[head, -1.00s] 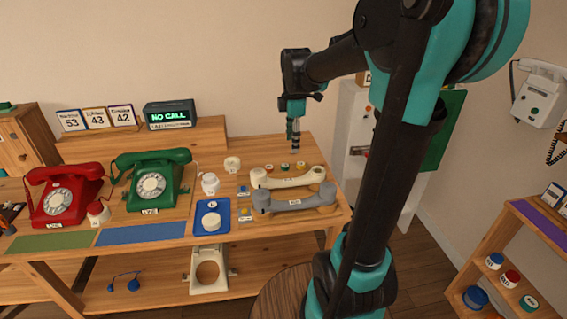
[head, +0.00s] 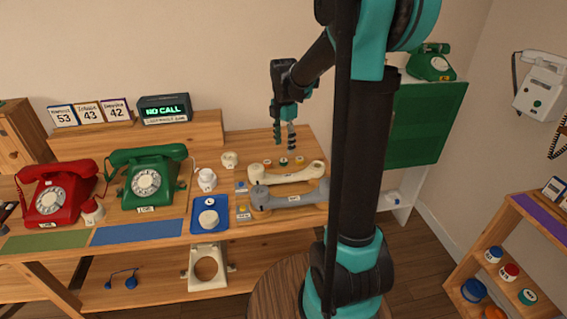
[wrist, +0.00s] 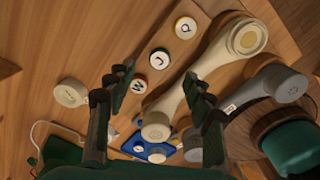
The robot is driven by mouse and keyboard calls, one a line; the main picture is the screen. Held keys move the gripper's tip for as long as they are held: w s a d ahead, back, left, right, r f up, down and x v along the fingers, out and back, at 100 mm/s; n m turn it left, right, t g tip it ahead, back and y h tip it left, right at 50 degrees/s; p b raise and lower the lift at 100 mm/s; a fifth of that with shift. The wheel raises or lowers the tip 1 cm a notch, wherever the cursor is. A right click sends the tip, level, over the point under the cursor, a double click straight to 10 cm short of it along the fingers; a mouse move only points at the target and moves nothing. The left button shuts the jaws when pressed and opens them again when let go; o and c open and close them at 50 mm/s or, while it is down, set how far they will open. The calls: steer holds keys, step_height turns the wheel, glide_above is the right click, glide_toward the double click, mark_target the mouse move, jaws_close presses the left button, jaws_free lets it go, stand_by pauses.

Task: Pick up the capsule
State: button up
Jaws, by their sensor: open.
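No single item is plainly marked as the capsule. Three small round lettered pieces lie in a row at the table's back right: W (wrist: 138,84), J (wrist: 159,58) and Q (wrist: 185,28). My gripper (head: 286,142) hangs above this row, pointing down. In the wrist view its fingers (wrist: 158,87) are apart with nothing held, and W and J appear between or just beyond the tips.
A cream handset (head: 286,174) and a grey handset (head: 290,195) lie in front of the row. White round pieces (head: 207,180) (head: 229,160) stand left. A blue tray (head: 196,228) holds another. Red (head: 54,194) and green (head: 147,178) dial phones stand further left.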

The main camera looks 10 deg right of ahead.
mark_target(283, 160)
steer(key=shift+a+f, duration=0.1)
steer(key=shift+f, duration=3.05)
steer(key=shift+c, duration=0.4)
steer(key=c, duration=1)
steer(key=shift+r, duration=0.1)
